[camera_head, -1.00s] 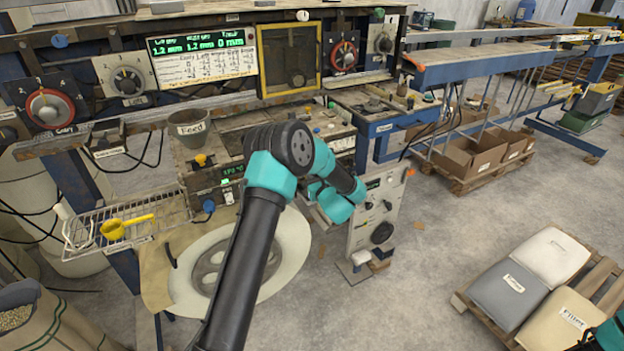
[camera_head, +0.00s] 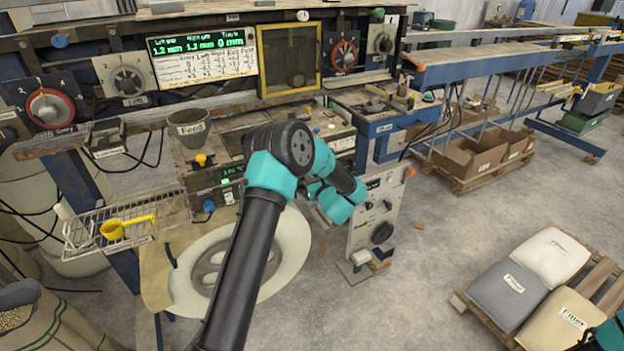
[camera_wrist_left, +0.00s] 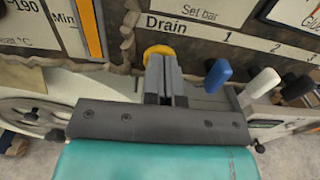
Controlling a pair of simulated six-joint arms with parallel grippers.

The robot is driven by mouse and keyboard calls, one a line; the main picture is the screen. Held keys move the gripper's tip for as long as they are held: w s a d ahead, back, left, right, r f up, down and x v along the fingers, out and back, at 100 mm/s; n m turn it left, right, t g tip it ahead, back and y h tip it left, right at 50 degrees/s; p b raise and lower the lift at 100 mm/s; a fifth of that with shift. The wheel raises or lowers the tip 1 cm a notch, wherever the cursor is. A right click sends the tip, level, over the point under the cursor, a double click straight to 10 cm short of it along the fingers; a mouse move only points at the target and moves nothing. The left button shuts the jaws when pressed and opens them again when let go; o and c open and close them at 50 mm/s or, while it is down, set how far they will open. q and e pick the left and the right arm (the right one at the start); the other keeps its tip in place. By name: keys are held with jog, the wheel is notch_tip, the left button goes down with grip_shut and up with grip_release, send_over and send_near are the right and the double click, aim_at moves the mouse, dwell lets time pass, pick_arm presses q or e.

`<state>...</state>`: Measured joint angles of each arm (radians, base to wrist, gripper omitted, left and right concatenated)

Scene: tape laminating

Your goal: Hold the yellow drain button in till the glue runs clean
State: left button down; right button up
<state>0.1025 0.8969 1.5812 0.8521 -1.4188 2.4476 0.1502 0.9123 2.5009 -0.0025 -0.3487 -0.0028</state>
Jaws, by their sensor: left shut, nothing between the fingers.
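In the left wrist view the yellow drain button (camera_wrist_left: 158,52) sits on the grey panel just below the Drain label (camera_wrist_left: 166,24). My left gripper (camera_wrist_left: 163,62) is shut and empty, its fingertips at the button and covering part of it. They look to be against it; how far in the button is, I cannot tell. In the head view my left arm hides the button and my left gripper. I cannot make out any running glue. My right gripper is out of view.
Blue (camera_wrist_left: 217,75) and white (camera_wrist_left: 263,82) levers stand right of the button in the left wrist view. An orange strip (camera_wrist_left: 91,28) is at upper left. The head view shows a Feed pot (camera_head: 191,128), a yellow scoop (camera_head: 115,228) on a wire rack and labelled sacks (camera_head: 548,257).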

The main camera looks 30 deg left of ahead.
pick_arm(q)
jog(key=shift+a+r, duration=0.2)
jog(key=shift+a, duration=0.05)
jog(key=v, duration=1.4)
jog(key=shift+d+f, duration=0.25)
jog(key=shift+f, duration=0.1)
jog(key=shift+f, duration=0.1)
jog(key=s+d+f+m+h, duration=0.2)
jog(key=s+f+m+h, duration=0.3)
jog(key=f+m, duration=0.6)
jog(key=s+d+f+m+h, duration=0.2)
jog(key=f+m+h, duration=0.5)
jog(key=m, duration=0.8)
jog(key=s+d+f+m+g+h, duration=0.2)
jog(key=s+m+g, duration=0.1)
jog(key=s+m, duration=0.3)
jog(key=s+d+f+m+g+h, duration=0.1)
jog(key=s+d+m+g+h, duration=0.1)
jog(key=s+m, duration=0.5)
jog(key=s+d+f+m+g+h, duration=0.2)
jog(key=s+m, duration=0.4)
jog(key=s, duration=0.3)
jog(key=shift+f+m+g+h, duration=0.3)
jog(key=shift+f+g+h, duration=0.1)
jog(key=shift+g, duration=0.4)
